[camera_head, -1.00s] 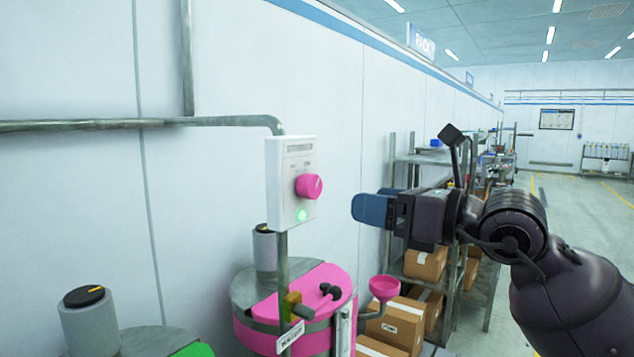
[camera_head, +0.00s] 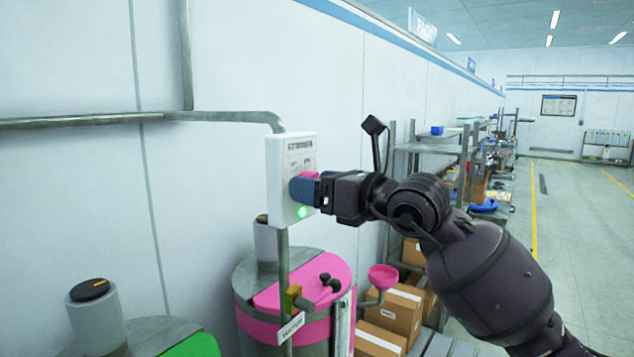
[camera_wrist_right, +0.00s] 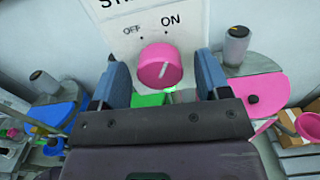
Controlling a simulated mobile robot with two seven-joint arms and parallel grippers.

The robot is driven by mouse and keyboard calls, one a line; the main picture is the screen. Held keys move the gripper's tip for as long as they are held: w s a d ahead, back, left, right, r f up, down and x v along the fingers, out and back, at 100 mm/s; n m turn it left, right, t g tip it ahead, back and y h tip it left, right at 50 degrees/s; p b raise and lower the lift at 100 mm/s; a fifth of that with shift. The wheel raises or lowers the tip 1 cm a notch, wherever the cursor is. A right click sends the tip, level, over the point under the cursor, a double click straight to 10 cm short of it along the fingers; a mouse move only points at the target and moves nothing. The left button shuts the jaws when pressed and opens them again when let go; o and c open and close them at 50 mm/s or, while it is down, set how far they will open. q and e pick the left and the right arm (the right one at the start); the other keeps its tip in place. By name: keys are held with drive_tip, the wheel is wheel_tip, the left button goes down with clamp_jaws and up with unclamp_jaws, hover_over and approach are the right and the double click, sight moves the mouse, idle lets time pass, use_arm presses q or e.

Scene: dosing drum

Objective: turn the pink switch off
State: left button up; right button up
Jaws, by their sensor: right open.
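The pink switch (camera_wrist_right: 160,66) is a round knob on a white wall box (camera_head: 276,162). A green light (camera_head: 302,212) glows on the box below the knob. My right gripper (camera_head: 304,188) is at the box, its blue fingers on either side of the knob. In the right wrist view the open fingers (camera_wrist_right: 162,80) stand apart from the knob, with gaps on both sides. In the head view the fingers hide most of the knob. My left gripper is not in view.
A drum with a pink lid (camera_head: 322,278) stands below the box, with a pink funnel (camera_head: 382,277) beside it. A drum with a green lid (camera_head: 198,346) is at the lower left. Shelves with cardboard boxes (camera_head: 393,312) stand behind my right arm. A pipe (camera_head: 200,117) runs along the wall.

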drive_tip(key=c, duration=0.9)
use_arm(q)
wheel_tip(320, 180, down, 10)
drive_tip(key=b, duration=1)
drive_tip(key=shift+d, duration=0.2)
use_arm(e)
drive_tip(key=n, duration=1.2)
drive_tip(key=shift+c, duration=0.2)
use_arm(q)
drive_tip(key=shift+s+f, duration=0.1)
use_arm(e)
drive_tip(key=o, duration=0.9)
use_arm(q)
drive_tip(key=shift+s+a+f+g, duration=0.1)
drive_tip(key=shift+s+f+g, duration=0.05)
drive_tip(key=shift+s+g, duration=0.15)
use_arm(e)
drive_tip(key=shift+o, duration=0.2)
